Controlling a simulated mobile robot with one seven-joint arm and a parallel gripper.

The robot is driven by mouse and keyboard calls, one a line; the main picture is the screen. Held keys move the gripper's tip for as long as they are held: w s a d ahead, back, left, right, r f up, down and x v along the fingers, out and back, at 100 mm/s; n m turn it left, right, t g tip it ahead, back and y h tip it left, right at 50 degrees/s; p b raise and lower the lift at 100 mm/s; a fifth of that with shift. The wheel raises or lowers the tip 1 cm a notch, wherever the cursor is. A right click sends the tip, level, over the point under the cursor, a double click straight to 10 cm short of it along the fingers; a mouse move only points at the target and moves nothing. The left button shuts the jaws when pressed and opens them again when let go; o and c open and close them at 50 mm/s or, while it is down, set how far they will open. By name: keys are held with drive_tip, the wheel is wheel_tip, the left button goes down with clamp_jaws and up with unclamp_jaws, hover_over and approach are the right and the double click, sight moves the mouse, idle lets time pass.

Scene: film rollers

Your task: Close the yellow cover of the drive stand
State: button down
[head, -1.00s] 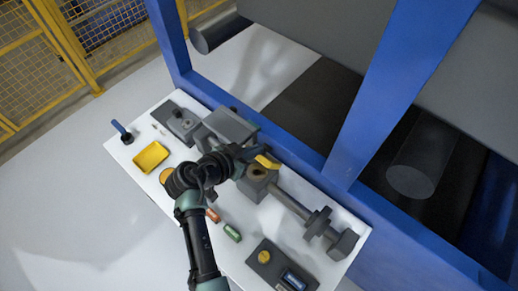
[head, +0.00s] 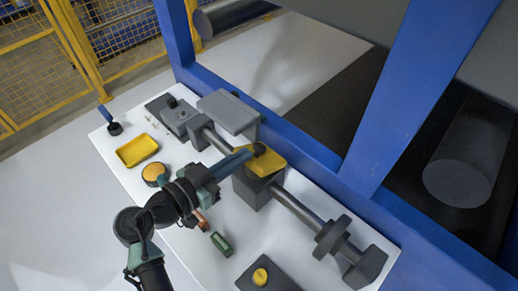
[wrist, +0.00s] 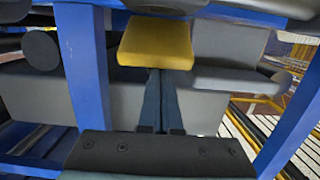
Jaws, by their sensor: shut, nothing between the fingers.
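The yellow cover (head: 268,163) lies over the top of the grey drive stand block (head: 250,187). I cannot tell whether it is fully flat or slightly raised. The opening in the block is hidden under it. My gripper (head: 250,153) reaches in from the left, with its fingertips at the cover's upper left edge by a dark round knob. In the wrist view, the yellow cover (wrist: 155,42) is straight ahead of my fingers (wrist: 160,74). The fingers are together and empty, with their tips at or very near its lower edge.
A shaft with a grey collar (head: 333,236) runs right from the stand. A grey box (head: 228,111) stands behind it, and the blue frame (head: 310,152) borders the table. A yellow tray (head: 138,150), a round orange-topped piece (head: 155,174) and a green piece (head: 221,244) lie on the white table.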

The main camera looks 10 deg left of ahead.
drive_tip(key=shift+t+h, duration=0.4)
drive_tip(key=shift+t, duration=0.1)
drive_tip(key=f+b, duration=0.1)
drive_tip(key=b, duration=0.2)
drive_tip(key=s+a+f+b, duration=0.1)
drive_tip(key=f+b, duration=0.1)
drive_tip(key=b, duration=0.2)
drive_tip(key=s+f+b, duration=0.1)
drive_tip(key=f+b, duration=0.1)
drive_tip(key=b, duration=0.1)
drive_tip(key=shift+a+f+b, duration=0.2)
drive_tip(key=shift+b, duration=0.1)
